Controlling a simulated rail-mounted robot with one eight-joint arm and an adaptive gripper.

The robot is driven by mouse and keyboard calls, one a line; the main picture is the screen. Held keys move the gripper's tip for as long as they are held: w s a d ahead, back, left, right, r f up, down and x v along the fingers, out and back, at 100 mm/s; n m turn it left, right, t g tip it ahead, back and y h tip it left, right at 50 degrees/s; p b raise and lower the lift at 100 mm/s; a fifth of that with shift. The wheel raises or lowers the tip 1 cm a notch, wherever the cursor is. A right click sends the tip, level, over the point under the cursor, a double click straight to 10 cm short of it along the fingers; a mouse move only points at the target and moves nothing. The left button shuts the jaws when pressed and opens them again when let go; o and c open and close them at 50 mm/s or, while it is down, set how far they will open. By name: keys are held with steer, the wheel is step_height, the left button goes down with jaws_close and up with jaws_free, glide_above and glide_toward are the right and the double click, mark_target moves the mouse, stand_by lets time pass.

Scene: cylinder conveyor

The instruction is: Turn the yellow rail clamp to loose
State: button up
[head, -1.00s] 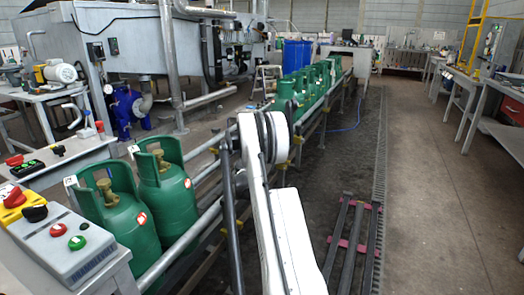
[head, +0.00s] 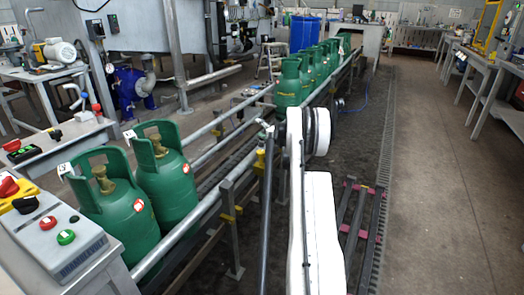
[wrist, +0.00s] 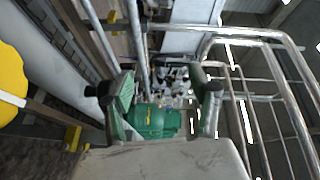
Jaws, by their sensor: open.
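Several yellow clamps sit along the conveyor's metal side rail. In the head view my arm hides most of the gripper. The clamp's setting cannot be read.
Two green cylinders (head: 165,178) stand at the near left of the conveyor, with more in a row (head: 290,83) farther back. A control box (head: 55,240) with buttons is at lower left. A dark frame (head: 362,225) lies on the floor right of my arm. The right aisle is clear.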

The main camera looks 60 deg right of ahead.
mark_target(261, 151)
steer(key=s+a+f+n+y, duration=0.1)
steer(key=s+f+n+y, duration=0.1)
steer(key=s+n+y, duration=0.35)
steer(key=s+a+f+n+y+p, duration=0.1)
steer(key=s+f+n+y, duration=0.2)
steer(key=s+n, duration=0.6)
steer(key=s+a+f+n+y, duration=0.15)
steer(key=s+n+y, duration=0.3)
steer(key=n, duration=0.55)
steer(key=shift+h, duration=0.3)
steer(key=b+x, duration=0.1)
steer(key=x, duration=0.8)
steer(key=b+x, duration=0.1)
steer(key=x, duration=0.3)
steer(key=shift+w+f+b, duration=0.2)
steer(key=shift+f+b, duration=0.15)
steer(key=shift+f, duration=0.05)
steer(key=shift+c, duration=0.4)
steer(key=c, duration=1.2)
steer(key=shift+o, duration=0.2)
